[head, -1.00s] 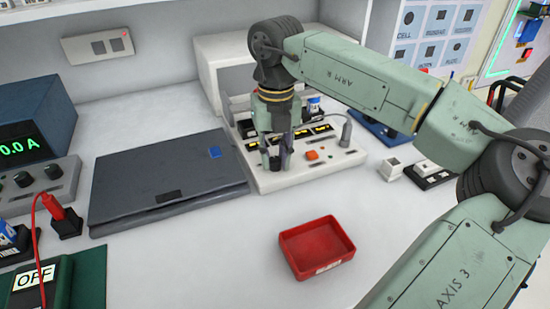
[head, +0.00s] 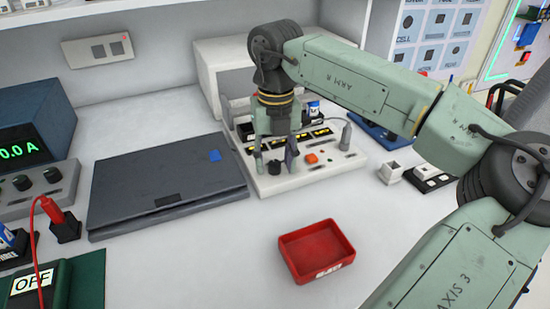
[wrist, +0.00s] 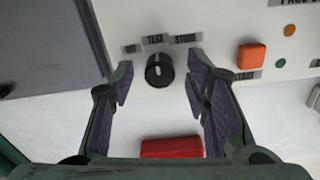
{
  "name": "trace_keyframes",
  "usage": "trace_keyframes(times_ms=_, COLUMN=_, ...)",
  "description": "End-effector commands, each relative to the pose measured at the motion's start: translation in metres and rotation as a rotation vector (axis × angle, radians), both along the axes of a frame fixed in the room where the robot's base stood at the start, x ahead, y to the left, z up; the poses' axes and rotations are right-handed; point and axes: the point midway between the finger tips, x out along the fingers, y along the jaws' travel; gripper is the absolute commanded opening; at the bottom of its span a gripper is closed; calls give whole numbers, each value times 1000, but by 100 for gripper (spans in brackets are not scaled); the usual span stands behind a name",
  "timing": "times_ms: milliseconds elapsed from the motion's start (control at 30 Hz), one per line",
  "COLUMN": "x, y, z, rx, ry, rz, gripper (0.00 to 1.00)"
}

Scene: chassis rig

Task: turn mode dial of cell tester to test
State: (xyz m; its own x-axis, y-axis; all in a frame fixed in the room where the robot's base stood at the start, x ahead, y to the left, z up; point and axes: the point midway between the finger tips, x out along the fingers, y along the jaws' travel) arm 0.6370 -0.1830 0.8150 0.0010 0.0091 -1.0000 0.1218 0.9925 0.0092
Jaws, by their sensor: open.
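The cell tester (head: 330,172) is a white sloped panel at the back of the bench. Its mode dial, a black round knob (wrist: 159,71), is in the upper middle of the wrist view, below small labels, one reading TEST (wrist: 154,40). A pale mark shows on the knob; it seems to face up toward that label, but its exact setting is hard to tell. My gripper (wrist: 162,88) is open, with a finger on each side of the dial and clear gaps between. In the head view my gripper (head: 275,160) is over the tester's front left part.
An orange button (wrist: 250,57) is right of the dial, close to the right finger. A closed dark laptop-like case (head: 165,180) lies left of the tester. A red tray (head: 317,250) stands in front on clear bench top.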

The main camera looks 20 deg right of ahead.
Motion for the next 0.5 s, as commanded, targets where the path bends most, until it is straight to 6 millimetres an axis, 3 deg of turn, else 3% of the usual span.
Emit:
trace_keyframes(times_ms=233, x=0, y=0, z=11, rx=-1, ry=-1, rz=-1, gripper=43)
trace_keyframes(times_ms=500, x=0, y=0, z=56, rx=0, ry=-2, rz=-1, gripper=43)
